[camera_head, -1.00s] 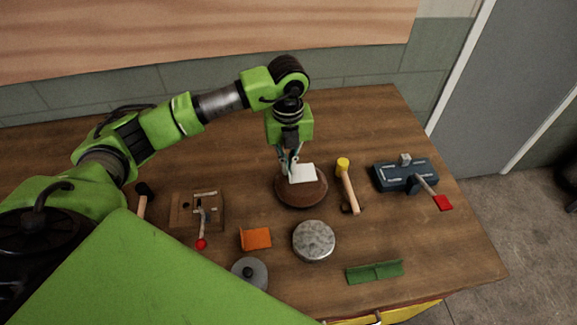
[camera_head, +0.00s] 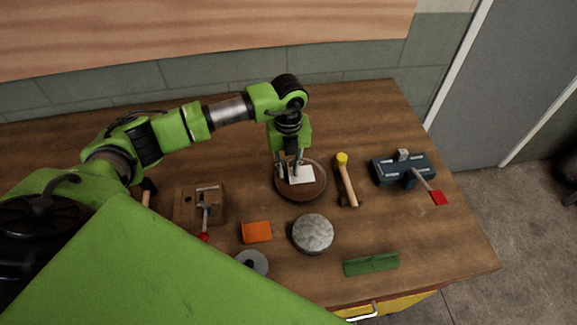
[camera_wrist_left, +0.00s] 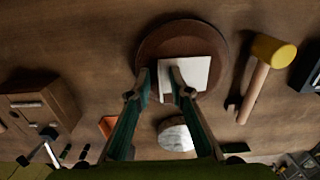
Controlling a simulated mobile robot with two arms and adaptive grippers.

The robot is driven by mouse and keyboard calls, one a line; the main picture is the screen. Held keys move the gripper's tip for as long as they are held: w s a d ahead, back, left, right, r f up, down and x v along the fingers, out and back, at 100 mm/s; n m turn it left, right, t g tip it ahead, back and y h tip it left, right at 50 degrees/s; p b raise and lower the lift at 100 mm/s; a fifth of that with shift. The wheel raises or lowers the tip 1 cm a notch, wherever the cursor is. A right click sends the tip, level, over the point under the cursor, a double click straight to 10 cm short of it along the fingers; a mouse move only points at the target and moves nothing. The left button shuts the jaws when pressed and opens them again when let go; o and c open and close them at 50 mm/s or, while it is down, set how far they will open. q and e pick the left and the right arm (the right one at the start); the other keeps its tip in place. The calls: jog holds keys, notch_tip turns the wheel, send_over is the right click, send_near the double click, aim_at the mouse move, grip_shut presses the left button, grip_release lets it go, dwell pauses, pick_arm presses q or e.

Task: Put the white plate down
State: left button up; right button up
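The white plate (camera_head: 301,175) is a small, flat, square piece lying on a round brown disc (camera_head: 290,196) on the workbench. My left gripper (camera_head: 289,172) points down over the disc, with its fingers spread at the plate. In the left wrist view the fingers (camera_wrist_left: 162,82) stand apart; one tip is left of the plate (camera_wrist_left: 196,72), and the other overlaps it in the picture. I cannot tell whether that finger touches it. My right gripper is not in view.
A yellow-headed mallet (camera_head: 347,178) lies right of the disc, with a blue vise-like tool (camera_head: 402,171) beyond. In front are a grey round block (camera_head: 313,233), an orange piece (camera_head: 257,232) and a green strip (camera_head: 371,264). A wooden clamp block (camera_head: 187,207) stands left.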

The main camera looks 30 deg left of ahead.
aim_at(289, 169)
pick_arm(q)
jog(key=shift+r, duration=0.1)
jog(key=shift+r, duration=0.2)
notch_tip(289, 169, up, 12)
jog(key=b, duration=0.4)
